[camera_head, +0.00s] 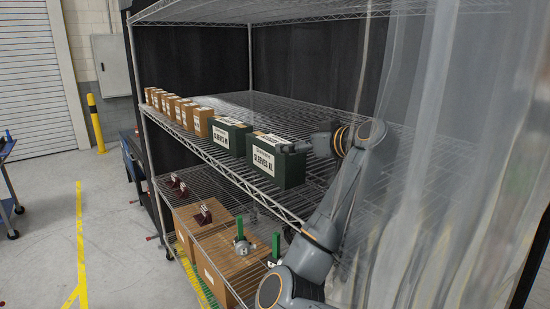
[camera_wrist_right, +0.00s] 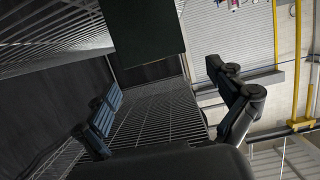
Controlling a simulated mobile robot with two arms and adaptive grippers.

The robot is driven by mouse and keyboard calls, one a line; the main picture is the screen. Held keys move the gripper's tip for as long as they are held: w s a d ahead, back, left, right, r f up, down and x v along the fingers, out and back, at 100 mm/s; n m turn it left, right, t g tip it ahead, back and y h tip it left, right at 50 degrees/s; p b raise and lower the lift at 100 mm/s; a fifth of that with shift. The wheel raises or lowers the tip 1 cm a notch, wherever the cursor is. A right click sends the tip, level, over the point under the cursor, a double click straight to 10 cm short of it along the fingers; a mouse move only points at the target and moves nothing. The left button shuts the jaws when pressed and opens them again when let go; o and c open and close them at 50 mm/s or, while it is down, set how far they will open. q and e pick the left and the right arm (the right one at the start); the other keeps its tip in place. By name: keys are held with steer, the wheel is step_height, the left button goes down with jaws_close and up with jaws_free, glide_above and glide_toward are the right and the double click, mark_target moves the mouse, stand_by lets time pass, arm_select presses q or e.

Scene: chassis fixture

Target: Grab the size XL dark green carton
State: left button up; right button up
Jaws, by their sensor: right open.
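The dark green carton labelled "SLEEVES XL" (camera_head: 277,166) stands upright on the middle wire shelf, at the near right end of a row of cartons. My right gripper (camera_head: 292,147) is at the carton's top right in the head view, its arm coming up from the bottom. The gripper partly overlaps the carton there; I cannot tell whether they touch. In the right wrist view, its fingers (camera_wrist_right: 172,112) are spread apart with nothing held between them. A dark green carton face (camera_wrist_right: 143,32) shows at the top of that view, beyond the fingers. My left gripper is not in view.
A smaller dark green carton (camera_head: 231,137) stands close to the left of the XL one, with several brown cartons (camera_head: 187,116) beyond. The middle shelf (camera_head: 300,112) is clear behind the row. A translucent curtain (camera_head: 440,150) hangs at the right. Boxes and fixtures occupy the lower shelf.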

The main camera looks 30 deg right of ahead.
mark_target(274, 158)
steer(key=x, duration=0.3)
steer(key=shift+w+d+f, duration=0.1)
steer(key=shift+w+f, duration=0.05)
steer(key=shift+w, duration=0.05)
steer(key=shift+w+d+f, duration=0.1)
steer(key=shift+w+d, duration=0.1)
steer(key=shift+w, duration=0.05)
steer(key=x, duration=0.4)
steer(key=shift+w+a, duration=0.2)
steer(key=shift+w+f, duration=0.2)
steer(key=shift+w, duration=0.15)
steer(key=shift+s+d, duration=0.1)
steer(key=shift+s, duration=0.05)
steer(key=c, duration=0.5)
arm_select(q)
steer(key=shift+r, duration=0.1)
arm_select(e)
steer(key=shift+r, duration=0.1)
steer(key=c, duration=1.1)
